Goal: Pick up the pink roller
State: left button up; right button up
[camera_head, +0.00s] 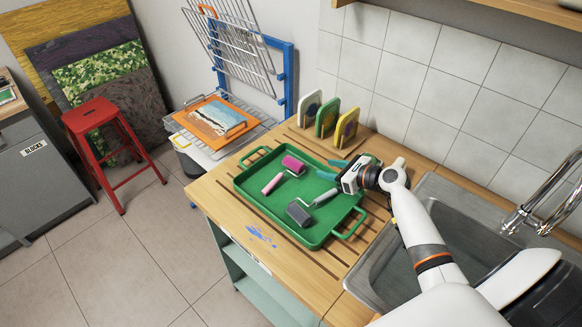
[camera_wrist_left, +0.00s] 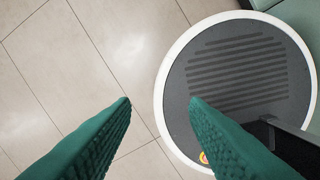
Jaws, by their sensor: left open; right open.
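The pink roller (camera_head: 293,165) lies in the green tray (camera_head: 244,182) on the wooden counter, near the tray's far side, with its pale pink handle pointing toward the lower left. A grey roller (camera_head: 299,213) lies in the same tray, nearer the front. My right gripper (camera_head: 331,169) is open and empty over the tray's right part, a little to the right of the pink roller, its teal fingers pointing left toward it.
Several upright pads in a wooden rack (camera_head: 324,140) stand behind the tray. A metal sink (camera_head: 448,230) with a chrome tap (camera_head: 547,205) is on the right. A drying rack with a painting (camera_head: 214,118) stands beyond the counter, and a red stool (camera_head: 92,115) at the left.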

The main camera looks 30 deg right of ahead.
aim_at(300, 164)
jog(key=b+x, duration=0.4)
jog(key=shift+w+a+f, duration=0.1)
jog(key=shift+w+a, duration=0.1)
jog(key=shift+a, duration=0.35)
jog(key=shift+w+f, duration=0.15)
jog(key=shift+w, duration=0.15)
jog(key=shift+w+b, duration=0.2)
jog(key=shift+b, duration=0.15)
jog(key=b+x, duration=0.4)
jog(key=b, duration=0.1)
jog(key=shift+f, duration=0.25)
jog(key=shift+w+a+b, duration=0.15)
jog(key=shift+w+b, duration=0.2)
jog(key=shift+b, duration=0.05)
jog(key=shift+w, duration=0.1)
pick_arm(q)
notch_tip(300, 164, down, 11)
jog(key=s+a, duration=0.1)
jog(key=shift+s+f, duration=0.2)
jog(key=shift+s, duration=0.05)
jog(key=shift+s+a, duration=0.1)
pick_arm(e)
jog(key=shift+r, duration=0.1)
pick_arm(q)
jog(key=shift+a, duration=0.1)
pick_arm(e)
jog(key=c, duration=0.8)
